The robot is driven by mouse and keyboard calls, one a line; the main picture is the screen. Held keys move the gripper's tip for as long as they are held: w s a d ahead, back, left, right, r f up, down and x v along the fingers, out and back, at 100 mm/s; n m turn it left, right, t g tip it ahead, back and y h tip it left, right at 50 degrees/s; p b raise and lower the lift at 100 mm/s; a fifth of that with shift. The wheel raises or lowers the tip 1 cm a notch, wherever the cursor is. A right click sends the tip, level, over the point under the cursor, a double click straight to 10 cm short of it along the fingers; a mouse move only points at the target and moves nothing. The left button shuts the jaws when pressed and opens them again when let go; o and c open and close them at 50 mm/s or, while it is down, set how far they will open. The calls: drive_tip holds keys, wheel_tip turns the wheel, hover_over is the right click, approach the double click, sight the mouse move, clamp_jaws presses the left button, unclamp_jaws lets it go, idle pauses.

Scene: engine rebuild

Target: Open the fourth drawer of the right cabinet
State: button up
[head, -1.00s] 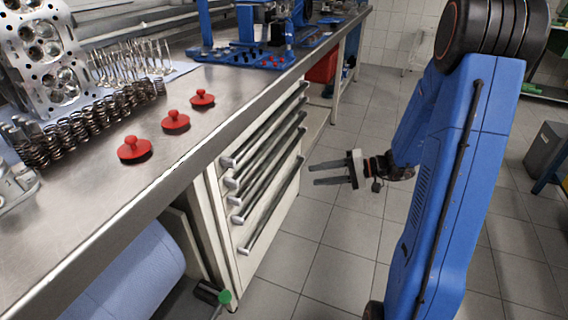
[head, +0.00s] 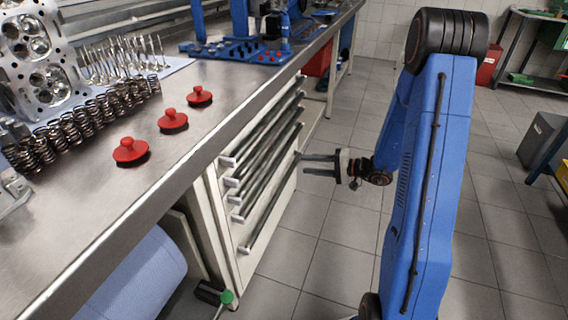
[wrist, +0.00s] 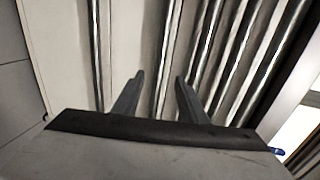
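The right cabinet (head: 222,222) is a pale drawer unit under the steel bench, with several long bar handles stacked on its front; all its drawers look shut. The fourth handle from the top (head: 258,189) lies just above the lowest, widely spaced handle (head: 270,206). My gripper (head: 304,163) is open and empty, its two fingers pointing at the far part of the drawer front. In the wrist view my gripper (wrist: 159,78) has one fingertip on each side of the line of the fourth handle (wrist: 169,50). The lowest handle (wrist: 95,50) is to the left. Contact cannot be told.
The bench top (head: 215,130) overhangs the drawers and carries red knobbed parts (head: 172,121), springs and a cylinder head (head: 42,60). A blue roll (head: 135,278) and a green-topped item (head: 226,297) are at the near end. The tiled floor right of the cabinet is clear.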

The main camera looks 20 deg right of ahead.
drive_tip(key=x, duration=1)
drive_tip(key=shift+w+a, duration=0.25)
drive_tip(key=shift+a, duration=0.05)
drive_tip(key=shift+f, duration=0.1)
clamp_jaws()
